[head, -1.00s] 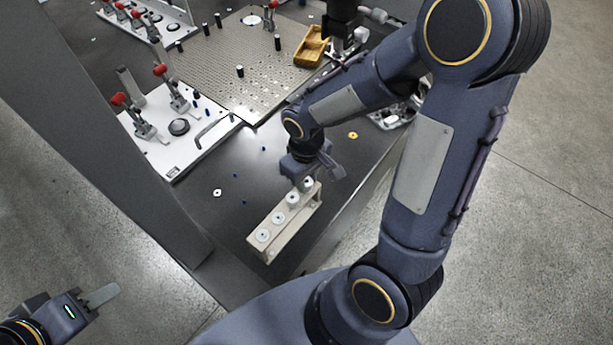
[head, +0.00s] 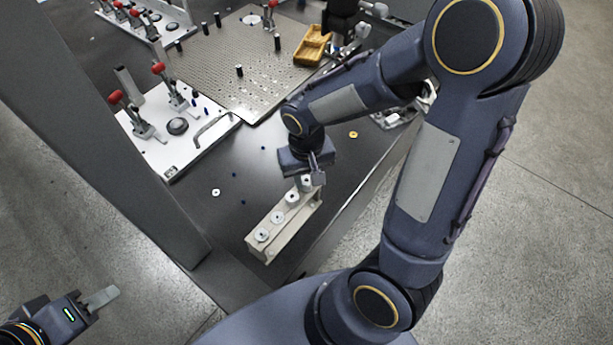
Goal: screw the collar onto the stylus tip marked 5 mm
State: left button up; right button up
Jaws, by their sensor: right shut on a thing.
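A pale beige rack (head: 283,235) stands near the table's front edge. A row of several small whitish round pieces sits along its top, such as the nearest one (head: 262,235). My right gripper (head: 311,180) is over the far end of the rack, shut on the whitish piece (head: 306,185) there, which the fingers partly cover. I cannot tell whether that piece is a collar or a tip, and no 5 mm mark is readable. My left gripper (head: 104,297) hangs over the floor at lower left, away from the table; its finger gap does not show.
A white plate with red-handled clamps (head: 165,125) lies left of a perforated metal plate (head: 235,60). A yellow bin (head: 311,46) stands at the back. A grey upright beam (head: 110,150) rises at left. Small washers (head: 215,192) lie on the dark table.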

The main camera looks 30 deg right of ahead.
jog(key=shift+f+m, duration=0.1)
jog(key=shift+m, duration=0.4)
jog(key=m, duration=0.2)
jog(key=shift+m+b, duration=0.35)
jog(key=shift+m, duration=0.75)
jog(key=shift+m, duration=1.2)
jog(key=m, duration=0.2)
jog(key=shift+m, duration=0.4)
